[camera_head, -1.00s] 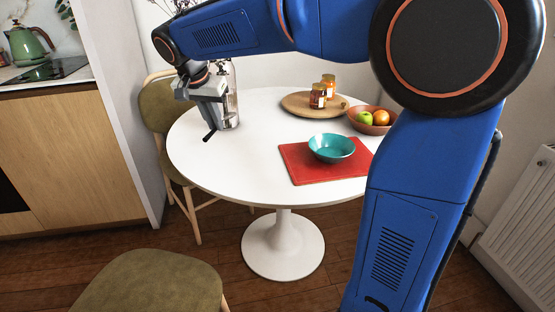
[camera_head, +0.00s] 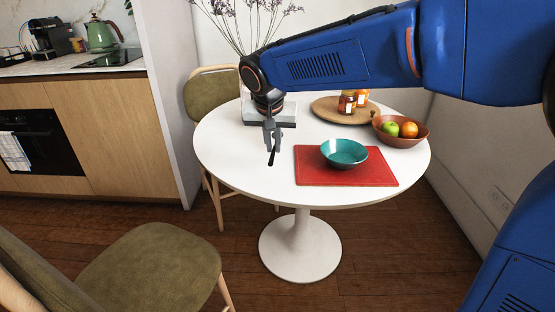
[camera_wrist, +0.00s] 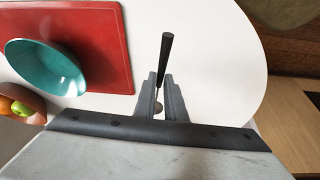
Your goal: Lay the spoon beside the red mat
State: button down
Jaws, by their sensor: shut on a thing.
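My gripper (camera_head: 272,152) is shut on the spoon (camera_head: 271,159), whose dark handle sticks out below the fingers. In the wrist view the spoon's black handle (camera_wrist: 165,58) points away from my gripper (camera_wrist: 160,97), and a bit of its rounded metal end shows between the fingers. The red mat (camera_head: 312,178) lies on the white table, to the right of my gripper in the head view. In the wrist view the mat (camera_wrist: 112,42) is left of the spoon, apart from it. I cannot tell exactly how high the spoon is above the table.
A teal bowl (camera_head: 345,155) sits on the mat. A wooden fruit bowl (camera_head: 412,140) and a round board (camera_head: 328,111) with jars (camera_head: 347,102) stand farther back on the table (camera_head: 240,165). Bare tabletop lies left of the mat. Chairs stand around.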

aim_at(273, 169)
jog(key=shift+a+f, duration=0.1)
jog(key=shift+f, duration=2.35)
jog(key=c, duration=1.8)
grip_release()
jog(key=shift+f, duration=0.1)
jog(key=v, duration=1.2)
